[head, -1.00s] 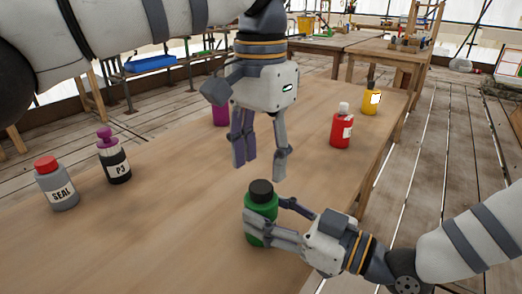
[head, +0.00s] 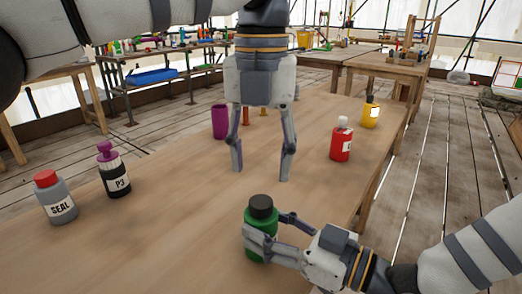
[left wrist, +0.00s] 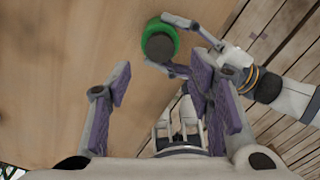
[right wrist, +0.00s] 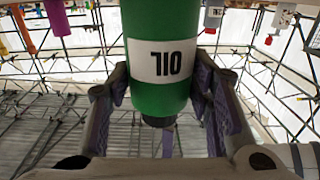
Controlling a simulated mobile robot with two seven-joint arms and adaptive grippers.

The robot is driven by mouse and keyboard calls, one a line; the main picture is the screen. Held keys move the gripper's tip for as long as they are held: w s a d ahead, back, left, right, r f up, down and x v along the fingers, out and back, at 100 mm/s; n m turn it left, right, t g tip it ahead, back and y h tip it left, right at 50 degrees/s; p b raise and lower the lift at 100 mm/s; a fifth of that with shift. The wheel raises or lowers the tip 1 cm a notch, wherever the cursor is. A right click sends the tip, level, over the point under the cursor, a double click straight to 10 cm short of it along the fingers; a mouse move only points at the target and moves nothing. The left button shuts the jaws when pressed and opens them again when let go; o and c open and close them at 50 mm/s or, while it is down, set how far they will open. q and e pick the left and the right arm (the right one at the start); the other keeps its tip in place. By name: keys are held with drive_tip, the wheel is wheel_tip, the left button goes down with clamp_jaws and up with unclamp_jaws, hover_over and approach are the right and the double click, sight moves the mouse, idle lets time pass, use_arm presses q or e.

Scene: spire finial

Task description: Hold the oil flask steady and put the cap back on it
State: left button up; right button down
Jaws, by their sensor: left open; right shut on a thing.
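The green oil flask (head: 257,225) stands upright near the table's front edge. A black cap (head: 261,206) sits on its top; I cannot tell how tight it is. My right gripper (head: 266,226) is shut on the flask's body from the right. In the right wrist view the flask (right wrist: 155,25) appears inverted between the fingers, with its OIL label facing the camera. My left gripper (head: 260,173) is open and empty, pointing down, above and behind the flask. In the left wrist view the cap (left wrist: 159,46) lies beyond its fingertips, not between them.
A grey SEAL bottle (head: 57,202) and a black P3 bottle (head: 115,173) stand at the left. A red bottle (head: 341,143) and a yellow bottle (head: 371,114) stand at the right. A purple cup (head: 219,121) stands behind my left gripper. The table (head: 160,225) left of the flask is clear.

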sight(261, 201)
use_arm(q)
drive_tip(key=n, duration=0.3)
drive_tip(key=shift+r, duration=0.15)
drive_tip(key=n, duration=0.5)
drive_tip(key=shift+r, duration=0.15)
wheel_tip(261, 201, down, 8)
drive_tip(key=shift+f, duration=0.1)
